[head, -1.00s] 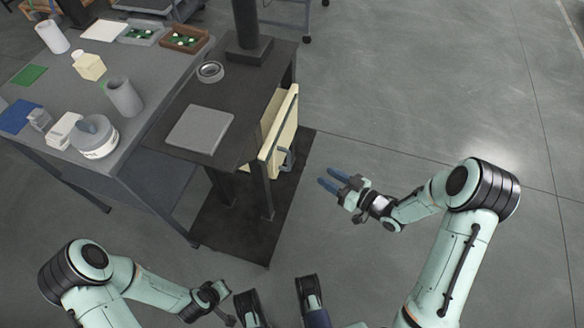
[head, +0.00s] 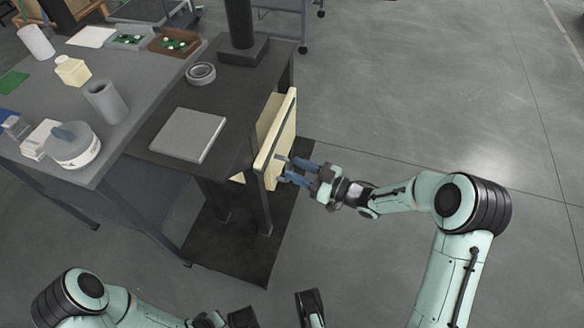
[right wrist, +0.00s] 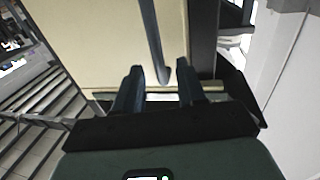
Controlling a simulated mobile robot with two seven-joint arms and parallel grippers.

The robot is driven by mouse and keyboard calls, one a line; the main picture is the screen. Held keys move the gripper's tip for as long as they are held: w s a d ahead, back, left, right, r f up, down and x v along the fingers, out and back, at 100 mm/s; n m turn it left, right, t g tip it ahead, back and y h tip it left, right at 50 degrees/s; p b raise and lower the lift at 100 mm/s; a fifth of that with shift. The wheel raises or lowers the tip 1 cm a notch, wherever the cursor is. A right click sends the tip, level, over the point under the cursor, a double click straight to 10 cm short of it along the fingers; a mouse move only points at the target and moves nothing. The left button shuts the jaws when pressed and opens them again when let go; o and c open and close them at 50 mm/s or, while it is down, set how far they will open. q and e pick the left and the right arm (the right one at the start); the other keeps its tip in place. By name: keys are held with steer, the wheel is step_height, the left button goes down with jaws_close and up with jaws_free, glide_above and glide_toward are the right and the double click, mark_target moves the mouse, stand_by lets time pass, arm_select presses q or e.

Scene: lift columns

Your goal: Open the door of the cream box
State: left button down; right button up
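The cream box (head: 283,122) sits under the dark table, its door side facing right. I cannot tell from here whether the door stands slightly ajar. My right gripper (head: 283,170) is at the lower part of that door, open, with its fingers pointing left. In the right wrist view the cream door panel (right wrist: 95,45) fills the upper middle. A grey bar handle (right wrist: 154,40) runs down the panel, its lower end between my two fingertips (right wrist: 158,72), with gaps on both sides. My left gripper (head: 207,321) is cut off by the bottom edge of the head view.
The dark table (head: 165,150) carries a grey flat slab (head: 188,135), a ring (head: 201,74) and a black column (head: 240,30). A grey workbench (head: 100,160) with a pot, cup and trays stands left. The floor right of the box is clear.

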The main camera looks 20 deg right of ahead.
steer(key=shift+x, duration=1)
jaws_close()
